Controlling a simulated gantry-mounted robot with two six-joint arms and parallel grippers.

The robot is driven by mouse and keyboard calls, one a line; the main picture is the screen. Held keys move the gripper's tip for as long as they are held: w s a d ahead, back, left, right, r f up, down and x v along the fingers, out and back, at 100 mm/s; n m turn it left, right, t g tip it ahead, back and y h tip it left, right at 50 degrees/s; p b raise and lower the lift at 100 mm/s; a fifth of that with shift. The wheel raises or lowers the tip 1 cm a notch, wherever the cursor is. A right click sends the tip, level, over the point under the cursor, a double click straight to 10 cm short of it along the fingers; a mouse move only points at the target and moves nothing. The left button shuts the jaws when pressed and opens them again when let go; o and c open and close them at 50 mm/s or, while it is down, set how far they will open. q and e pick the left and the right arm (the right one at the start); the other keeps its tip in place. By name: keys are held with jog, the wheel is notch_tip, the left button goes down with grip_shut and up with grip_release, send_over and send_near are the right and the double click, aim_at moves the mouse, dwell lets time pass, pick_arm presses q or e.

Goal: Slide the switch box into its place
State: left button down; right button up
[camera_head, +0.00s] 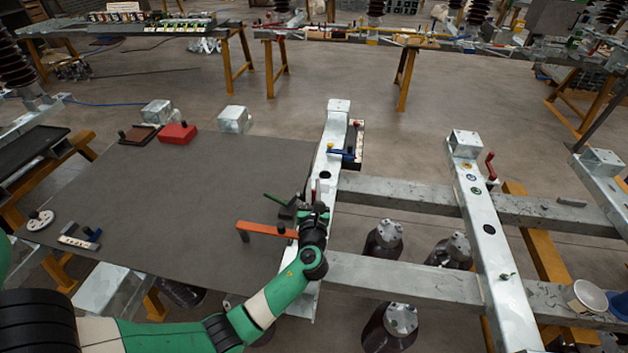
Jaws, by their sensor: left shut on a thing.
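My left gripper (314,209) reaches in from the lower left. It is shut over the near half of the long pale steel beam (331,137). It is shut on a small dark thing, mostly hidden by the gripper, so I cannot tell what it is. A dark box with a pale edge (355,134), possibly the switch box, sits at the right side of the same beam, beyond the gripper and apart from it. A blue handle-like part (345,154) lies across its near end. My right gripper is not in view.
A grey table (170,195) lies left of the beam. Grey cross beams (400,193) run right to a second steel beam (485,225) with a red handle (491,166).

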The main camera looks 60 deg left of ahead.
pick_arm(q)
jog(key=shift+v, duration=0.8)
jog(key=shift+s, duration=0.1)
jog(key=c, duration=0.8)
grip_release()
jog(key=shift+a, duration=0.1)
